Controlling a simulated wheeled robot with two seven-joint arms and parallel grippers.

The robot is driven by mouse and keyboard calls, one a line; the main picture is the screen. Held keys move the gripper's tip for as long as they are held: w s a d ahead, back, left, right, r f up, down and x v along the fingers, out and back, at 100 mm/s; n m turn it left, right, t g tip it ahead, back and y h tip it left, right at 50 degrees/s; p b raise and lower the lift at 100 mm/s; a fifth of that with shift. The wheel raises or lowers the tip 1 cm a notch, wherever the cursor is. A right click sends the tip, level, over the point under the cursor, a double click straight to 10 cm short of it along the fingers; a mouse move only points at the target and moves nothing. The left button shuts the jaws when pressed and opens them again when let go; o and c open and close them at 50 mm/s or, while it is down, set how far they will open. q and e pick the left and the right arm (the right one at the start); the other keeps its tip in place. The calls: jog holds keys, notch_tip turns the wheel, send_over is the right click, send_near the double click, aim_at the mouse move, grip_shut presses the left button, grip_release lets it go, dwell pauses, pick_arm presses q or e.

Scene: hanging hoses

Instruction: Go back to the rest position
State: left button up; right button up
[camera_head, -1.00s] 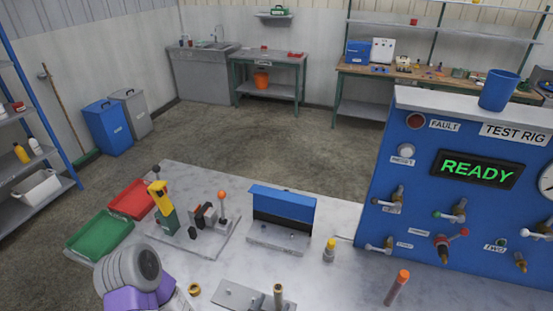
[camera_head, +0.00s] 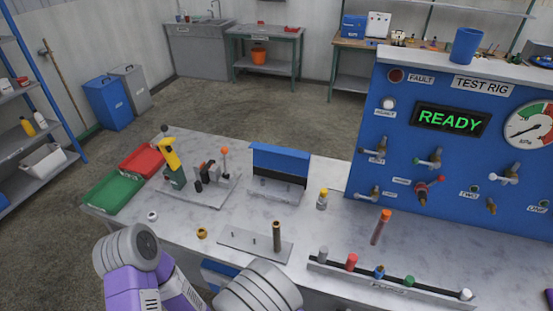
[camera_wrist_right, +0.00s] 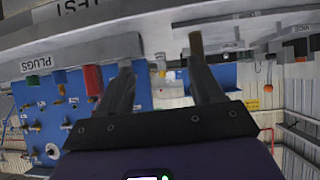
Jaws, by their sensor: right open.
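My right gripper (camera_wrist_right: 161,62) shows in the right wrist view with its two dark fingers spread apart and nothing held between them. The bench edge and the plug rack lie beyond the fingers in that view. In the head view, purple and grey links of my arms (camera_head: 130,275) show at the bottom, in front of the bench (camera_head: 330,225). My left gripper is not in any view. The right gripper does not show in the head view.
The blue test rig (camera_head: 400,155) reads READY and stands at the right of the bench. A plug rack (camera_head: 330,268) lies along the front edge. A green tray (camera_head: 112,194), a red tray (camera_head: 143,161) and a blue-topped fixture (camera_head: 280,165) stand on the bench. Floor behind is open.

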jog(key=s+d+f+g+y+b, duration=0.1)
jog(key=s+d+f+g+y, duration=0.15)
jog(key=f, duration=0.35)
jog(key=s+d+f+g+y+b, duration=0.1)
jog(key=s+d+f+g, duration=0.1)
jog(key=d+f+g, duration=0.35)
jog(key=s+f+n+g+y+b, duration=0.1)
jog(key=s+f+g+y+b, duration=0.1)
jog(key=s+f+y, duration=0.3)
jog(key=s, duration=0.4)
jog(key=shift+d, duration=0.4)
